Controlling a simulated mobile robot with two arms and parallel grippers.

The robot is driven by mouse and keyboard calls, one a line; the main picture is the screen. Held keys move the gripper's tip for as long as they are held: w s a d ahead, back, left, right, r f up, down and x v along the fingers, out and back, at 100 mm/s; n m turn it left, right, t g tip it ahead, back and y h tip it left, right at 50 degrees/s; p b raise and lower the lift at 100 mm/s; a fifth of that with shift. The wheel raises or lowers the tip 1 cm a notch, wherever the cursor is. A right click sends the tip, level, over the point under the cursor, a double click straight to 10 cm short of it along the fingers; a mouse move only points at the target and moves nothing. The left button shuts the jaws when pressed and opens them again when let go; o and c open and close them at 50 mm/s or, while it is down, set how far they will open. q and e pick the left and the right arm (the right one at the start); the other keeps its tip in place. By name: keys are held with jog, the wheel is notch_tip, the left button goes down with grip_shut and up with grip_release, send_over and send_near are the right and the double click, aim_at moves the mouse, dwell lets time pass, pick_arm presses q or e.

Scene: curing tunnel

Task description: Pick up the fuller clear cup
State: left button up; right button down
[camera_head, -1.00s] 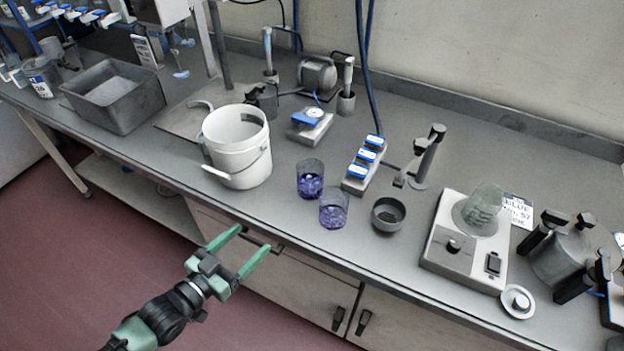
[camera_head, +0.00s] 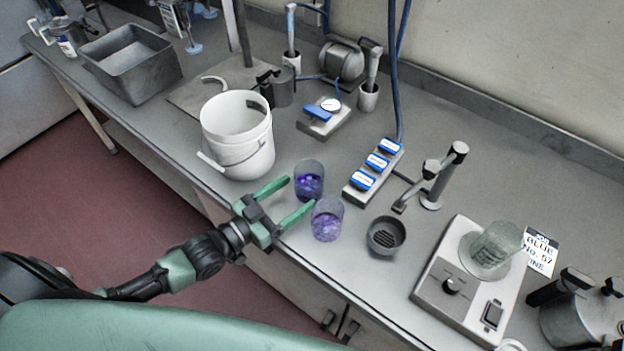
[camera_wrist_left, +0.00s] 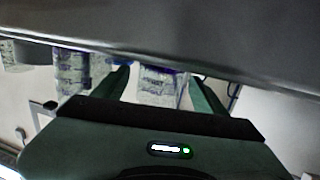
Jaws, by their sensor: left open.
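Two clear cups with purple liquid stand upright side by side near the bench's front edge. The rear-left cup (camera_head: 309,182) holds darker-looking liquid; the front-right cup (camera_head: 327,222) looks paler. Both are part full, and I cannot tell surely which is fuller. My left gripper (camera_head: 300,192) is open and empty at the front edge, its green fingers pointing at the rear-left cup. In the left wrist view, which looks upside down, one cup (camera_wrist_left: 160,86) shows between the fingers (camera_wrist_left: 162,90) and another cup (camera_wrist_left: 70,70) lies outside them. My right gripper is not in view.
A white bucket (camera_head: 247,155) stands close left of the cups. A dark round dish (camera_head: 386,236) and a strip with blue switches (camera_head: 366,180) are close right. A hotplate (camera_head: 450,285) bears a greenish beaker (camera_head: 496,247). A grey tub (camera_head: 128,65) is far left.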

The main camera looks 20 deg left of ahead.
aim_at(319, 177)
pick_arm(q)
jog(key=x, duration=0.2)
jog(key=p+x, duration=0.1)
jog(key=x, duration=0.2)
jog(key=shift+w+f, duration=0.3)
jog(key=shift+f, duration=0.05)
jog(key=c, duration=1.2)
jog(key=shift+r, duration=0.2)
notch_tip(319, 177, up, 20)
jog(key=shift+f, duration=0.25)
